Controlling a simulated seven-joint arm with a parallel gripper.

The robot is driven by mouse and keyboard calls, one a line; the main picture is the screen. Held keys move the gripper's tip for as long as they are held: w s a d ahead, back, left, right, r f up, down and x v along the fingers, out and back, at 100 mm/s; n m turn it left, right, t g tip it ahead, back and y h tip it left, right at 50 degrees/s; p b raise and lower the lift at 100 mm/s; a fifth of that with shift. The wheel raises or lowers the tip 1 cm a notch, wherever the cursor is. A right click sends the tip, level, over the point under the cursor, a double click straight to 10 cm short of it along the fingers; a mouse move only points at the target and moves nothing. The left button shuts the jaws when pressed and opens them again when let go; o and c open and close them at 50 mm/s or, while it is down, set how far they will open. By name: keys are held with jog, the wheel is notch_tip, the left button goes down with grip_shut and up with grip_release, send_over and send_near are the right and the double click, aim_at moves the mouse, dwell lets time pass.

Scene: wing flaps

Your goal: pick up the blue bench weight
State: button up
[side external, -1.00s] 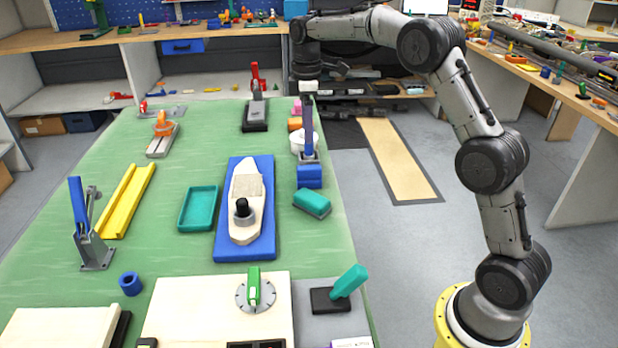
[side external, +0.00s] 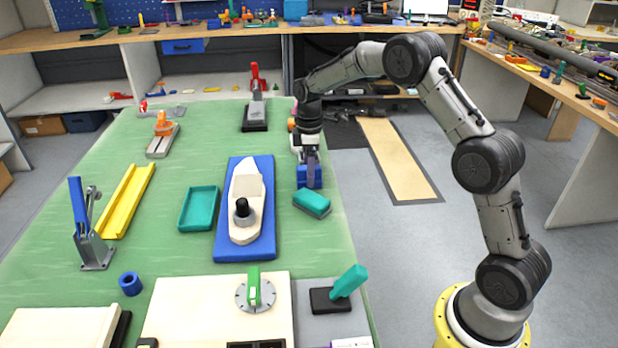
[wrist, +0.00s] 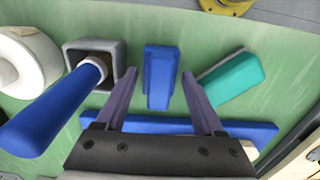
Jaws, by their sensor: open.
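The blue bench weight (side external: 301,177) is a small blue block near the right edge of the green table. In the wrist view the weight (wrist: 161,80) lies between my two purple-grey fingers, with a visible gap on each side. My gripper (side external: 311,170) is open and points down at it. In the side view the fingers overlap the weight and hide part of it. My gripper (wrist: 159,77) holds nothing. I cannot tell whether the fingertips are down at the weight's height.
A teal block (side external: 312,204) lies close beside the weight. A blue post (wrist: 50,108) stands in a grey square socket (wrist: 117,52) on its other side, with a white roll (wrist: 22,68) beyond. A blue board (side external: 262,246) carries a boat-shaped piece (side external: 247,186).

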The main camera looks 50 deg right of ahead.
jog(key=shift+f, duration=0.35)
jog(key=shift+c, duration=0.3)
grip_shut()
jog(key=shift+w+r, duration=0.1)
